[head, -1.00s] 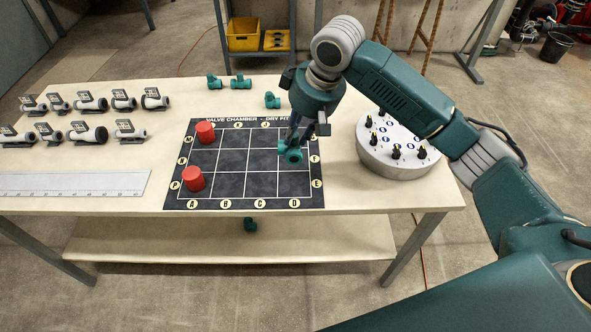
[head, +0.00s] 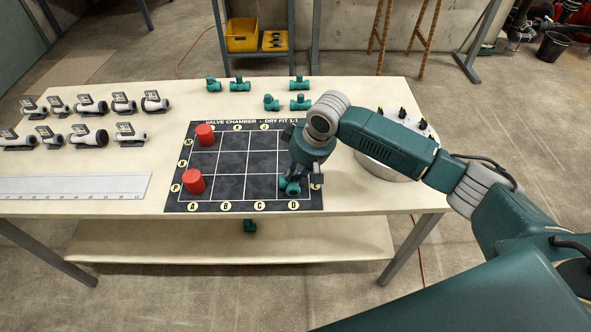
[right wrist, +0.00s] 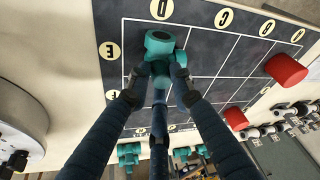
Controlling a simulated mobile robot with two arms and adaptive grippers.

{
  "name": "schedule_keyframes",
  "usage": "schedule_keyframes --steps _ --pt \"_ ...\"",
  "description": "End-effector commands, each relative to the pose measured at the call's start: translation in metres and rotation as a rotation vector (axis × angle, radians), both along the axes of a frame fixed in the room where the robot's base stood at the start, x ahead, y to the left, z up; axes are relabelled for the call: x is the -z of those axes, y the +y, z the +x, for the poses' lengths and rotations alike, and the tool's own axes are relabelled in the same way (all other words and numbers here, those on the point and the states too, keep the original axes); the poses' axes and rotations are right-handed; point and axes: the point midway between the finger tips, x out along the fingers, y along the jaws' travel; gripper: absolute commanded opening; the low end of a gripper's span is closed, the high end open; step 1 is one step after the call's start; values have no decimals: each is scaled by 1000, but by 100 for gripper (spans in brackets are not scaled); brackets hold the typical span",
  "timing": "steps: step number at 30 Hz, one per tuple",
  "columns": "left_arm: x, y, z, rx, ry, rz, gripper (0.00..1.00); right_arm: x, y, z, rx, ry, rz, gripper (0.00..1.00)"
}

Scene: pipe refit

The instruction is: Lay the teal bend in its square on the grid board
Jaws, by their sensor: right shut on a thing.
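My right gripper (head: 292,175) is shut on the teal bend (head: 291,188), at the near right corner square of the black grid board (head: 230,187). In the right wrist view the teal bend (right wrist: 160,42) sits between the fingertips (right wrist: 158,84), over the square by the D and E labels. I cannot tell whether it touches the board. The gripper and wrist hide part of the board's right side. My left gripper is not in view.
Two red cylinders (head: 205,134) (head: 194,181) stand on the board's left side. Several teal fittings (head: 240,85) lie at the table's back. A round grey stand (head: 372,165) is on the right, partly behind my arm. White valves (head: 90,105) and a ruler (head: 75,187) lie left.

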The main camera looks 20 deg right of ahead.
Motion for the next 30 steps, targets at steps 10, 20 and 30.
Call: schedule_keyframes --steps 10,20,30 --pt "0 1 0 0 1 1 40 2 0 0 0 0 0 40" --pt "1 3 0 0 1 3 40 -3 0 0 0 -1 0 40" --pt "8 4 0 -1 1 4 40 -63 -12 -17 -1 -4 0 40"
